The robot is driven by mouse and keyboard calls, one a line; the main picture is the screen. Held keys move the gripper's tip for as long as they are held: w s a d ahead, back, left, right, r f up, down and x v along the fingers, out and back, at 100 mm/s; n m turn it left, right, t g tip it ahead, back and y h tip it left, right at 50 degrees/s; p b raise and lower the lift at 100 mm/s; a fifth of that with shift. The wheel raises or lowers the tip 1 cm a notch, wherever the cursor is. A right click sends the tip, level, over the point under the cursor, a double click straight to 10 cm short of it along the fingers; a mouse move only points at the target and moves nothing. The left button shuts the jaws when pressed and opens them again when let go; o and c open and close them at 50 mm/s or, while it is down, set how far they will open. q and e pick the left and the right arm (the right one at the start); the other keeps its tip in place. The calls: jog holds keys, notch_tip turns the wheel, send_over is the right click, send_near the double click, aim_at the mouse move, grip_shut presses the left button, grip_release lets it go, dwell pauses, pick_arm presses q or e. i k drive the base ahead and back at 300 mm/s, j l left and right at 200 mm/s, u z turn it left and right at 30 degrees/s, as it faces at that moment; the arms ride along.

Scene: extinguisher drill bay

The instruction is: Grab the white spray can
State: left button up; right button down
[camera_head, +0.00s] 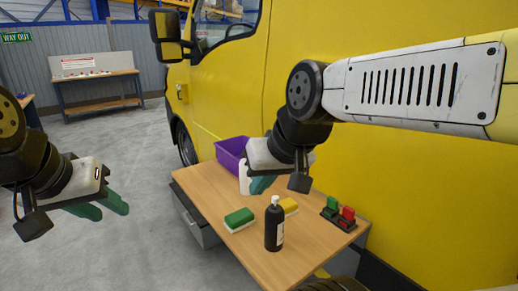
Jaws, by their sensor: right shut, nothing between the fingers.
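A white upright object (243,178), likely the white spray can, stands on the wooden table (310,250) near the purple bin. It is partly hidden behind my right gripper. My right gripper (262,184), with green fingers, is shut and empty, just right of the white object and overlapping it in the picture. I cannot tell whether they touch. My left gripper (104,207) is off the table to the left, with its two green fingers apart and nothing between them.
On the table are a purple bin (230,154), a green block (239,217), a yellow block (289,205), a dark bottle (274,228) and a black holder with green and red items (340,215). A yellow truck (400,180) stands right behind. Floor at left is open.

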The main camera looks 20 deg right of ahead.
aim_at(244, 182)
jog(key=i+j+z, duration=0.4)
jog(key=j, duration=0.2)
jog(key=i+j+z, duration=0.2)
jog(key=j, duration=0.15)
